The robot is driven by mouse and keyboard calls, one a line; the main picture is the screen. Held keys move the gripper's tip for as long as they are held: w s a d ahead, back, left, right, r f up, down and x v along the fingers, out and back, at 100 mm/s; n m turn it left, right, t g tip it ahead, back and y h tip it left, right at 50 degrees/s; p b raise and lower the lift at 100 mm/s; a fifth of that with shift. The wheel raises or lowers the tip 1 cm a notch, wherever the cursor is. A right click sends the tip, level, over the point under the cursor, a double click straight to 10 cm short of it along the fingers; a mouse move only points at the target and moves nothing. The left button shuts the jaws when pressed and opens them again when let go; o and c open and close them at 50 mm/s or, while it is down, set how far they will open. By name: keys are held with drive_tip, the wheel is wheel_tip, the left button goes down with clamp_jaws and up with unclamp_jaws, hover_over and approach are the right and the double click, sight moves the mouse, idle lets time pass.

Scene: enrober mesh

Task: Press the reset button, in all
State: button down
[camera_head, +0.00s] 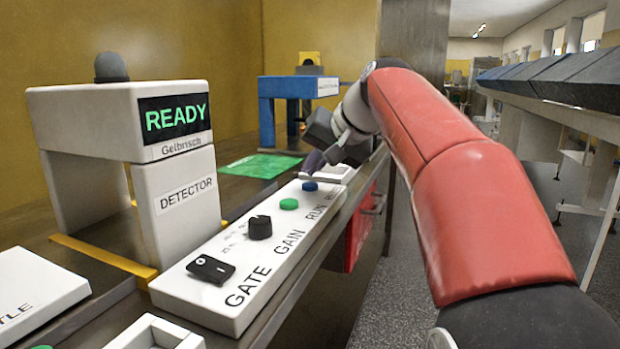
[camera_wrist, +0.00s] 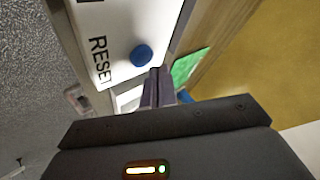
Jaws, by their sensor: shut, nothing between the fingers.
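The reset button is a round blue button (camera_head: 310,186) at the far end of the white control panel (camera_head: 215,258). In the wrist view the blue button (camera_wrist: 141,55) sits beside the printed word RESET. My gripper (camera_head: 308,172) is shut and empty, just over the far end of the panel near the button. In the wrist view its closed fingertips (camera_wrist: 157,72) lie just right of and below the button. I cannot tell whether they touch the panel. The detector display (camera_head: 174,118) reads READY in green.
The panel also carries a green RUN button (camera_head: 289,204), a black GAIN knob (camera_head: 260,228) and a black GATE switch (camera_head: 210,269). The white detector arch (camera_head: 180,195) stands to the left. A blue arch (camera_head: 290,88) and a green mesh sheet (camera_head: 263,166) lie behind. A red box (camera_head: 359,236) hangs below the bench edge.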

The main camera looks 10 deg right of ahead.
sight(315, 186)
wheel_tip(315, 186, up, 3)
drive_tip(key=p, duration=0.2)
drive_tip(key=shift+f+p, duration=0.1)
drive_tip(key=shift+p, duration=0.2)
drive_tip(key=shift+r+p, duration=0.5)
drive_tip(key=shift+r, duration=0.6)
